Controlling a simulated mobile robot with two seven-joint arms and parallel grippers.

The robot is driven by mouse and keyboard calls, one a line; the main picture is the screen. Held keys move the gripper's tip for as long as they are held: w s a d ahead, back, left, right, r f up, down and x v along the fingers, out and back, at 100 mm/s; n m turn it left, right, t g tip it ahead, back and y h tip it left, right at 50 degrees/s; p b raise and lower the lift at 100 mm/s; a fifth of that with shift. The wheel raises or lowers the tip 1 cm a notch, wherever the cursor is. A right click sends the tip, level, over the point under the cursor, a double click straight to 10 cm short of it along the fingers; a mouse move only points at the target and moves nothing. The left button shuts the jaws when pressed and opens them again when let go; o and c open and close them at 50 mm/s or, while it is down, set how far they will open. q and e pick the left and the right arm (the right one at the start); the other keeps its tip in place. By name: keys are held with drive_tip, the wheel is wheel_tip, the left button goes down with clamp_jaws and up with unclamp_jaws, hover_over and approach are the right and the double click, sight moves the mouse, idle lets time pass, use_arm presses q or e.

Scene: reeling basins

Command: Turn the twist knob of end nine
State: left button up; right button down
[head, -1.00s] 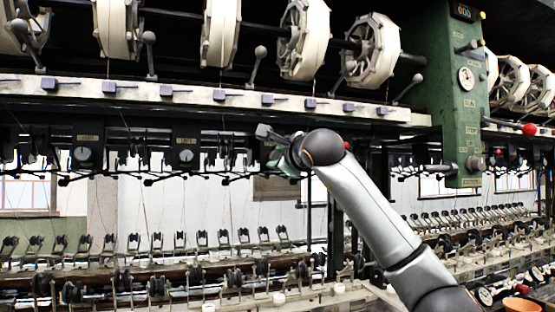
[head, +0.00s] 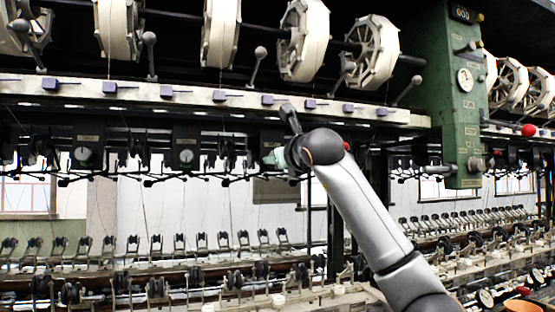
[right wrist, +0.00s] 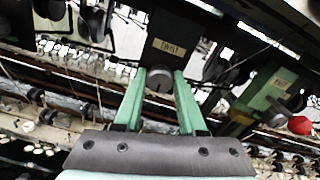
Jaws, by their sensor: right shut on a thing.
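In the right wrist view, a dark box (right wrist: 178,45) carries a small plate whose lettering seems to read TWIST. The round twist knob (right wrist: 160,80) sits at its lower end, between the green fingertips of my right gripper (right wrist: 160,84). The gripper is shut on the knob. In the head view my right gripper (head: 274,159) is at the row of dark boxes under the pale rail, and the hand hides this knob. I cannot read an end number. My left gripper is not in view.
Similar knobs show on boxes to the left (head: 186,155). The pale rail (head: 225,98) with purple tabs runs above the hand. A green post (head: 462,100) stands to the right. Thin threads hang down to rows of small guides below.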

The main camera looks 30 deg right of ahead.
drive_tip(key=shift+m, duration=0.3)
drive_tip(key=shift+c, duration=2.4)
unclamp_jaws()
drive_tip(key=b+v, duration=0.2)
drive_tip(key=v, duration=1)
drive_tip(key=shift+s+b, duration=0.25)
drive_tip(key=shift+b, duration=0.1)
drive_tip(key=shift+a, duration=0.1)
